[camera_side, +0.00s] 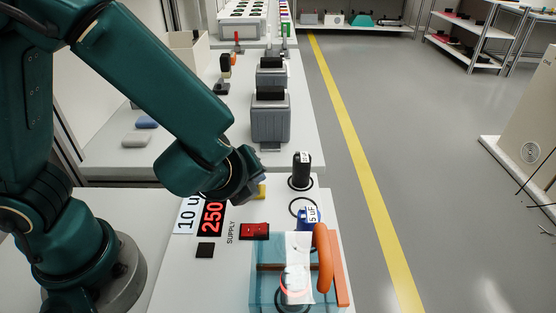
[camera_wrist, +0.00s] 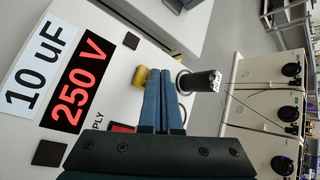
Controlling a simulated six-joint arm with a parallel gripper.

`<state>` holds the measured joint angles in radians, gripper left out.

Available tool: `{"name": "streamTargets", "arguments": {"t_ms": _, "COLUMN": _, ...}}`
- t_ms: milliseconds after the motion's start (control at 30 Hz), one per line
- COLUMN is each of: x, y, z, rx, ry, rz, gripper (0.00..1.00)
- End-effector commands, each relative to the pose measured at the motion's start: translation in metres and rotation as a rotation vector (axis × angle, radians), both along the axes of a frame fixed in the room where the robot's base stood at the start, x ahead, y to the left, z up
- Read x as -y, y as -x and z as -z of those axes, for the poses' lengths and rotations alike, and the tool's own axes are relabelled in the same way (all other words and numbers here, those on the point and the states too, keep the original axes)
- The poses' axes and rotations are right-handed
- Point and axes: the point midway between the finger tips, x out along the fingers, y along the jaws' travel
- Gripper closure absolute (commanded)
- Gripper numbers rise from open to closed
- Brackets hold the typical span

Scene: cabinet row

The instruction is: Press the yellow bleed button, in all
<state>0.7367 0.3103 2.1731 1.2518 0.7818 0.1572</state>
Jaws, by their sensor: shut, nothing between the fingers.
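The yellow bleed button (camera_side: 262,190) shows just past my gripper on the white bench, partly hidden by it. It also shows in the wrist view (camera_wrist: 140,77), at the left of my fingertips. My gripper (camera_wrist: 161,72) is shut and empty, its two blue fingers together. The fingertips overlap the button's right edge in that view; I cannot tell whether they touch it. In the side view my gripper (camera_side: 250,178) hangs low over the bench beside the button, its fingertips hard to make out.
A black cylinder (camera_side: 302,170) stands right of the button, and a blue cylinder (camera_side: 309,217) nearer. A red switch (camera_side: 254,231), a red 250 V display (camera_side: 212,216) and a 10 uF label (camera_side: 186,215) are close. A teal case (camera_side: 262,290) with an orange handle (camera_side: 324,262) sits in front.

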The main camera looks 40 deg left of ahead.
Motion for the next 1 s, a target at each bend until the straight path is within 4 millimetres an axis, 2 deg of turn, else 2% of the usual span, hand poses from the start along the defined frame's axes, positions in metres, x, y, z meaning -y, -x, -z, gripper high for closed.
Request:
{"name": "streamTargets", "arguments": {"t_ms": 233, "x": 0.0, "y": 0.0, "z": 0.008, "rx": -0.002, "ry": -0.002, "rz": 0.002, "gripper": 1.0}}
{"name": "streamTargets", "arguments": {"t_ms": 1000, "x": 0.0, "y": 0.0, "z": 0.012, "rx": -0.001, "ry": -0.001, "rz": 0.001, "gripper": 1.0}}
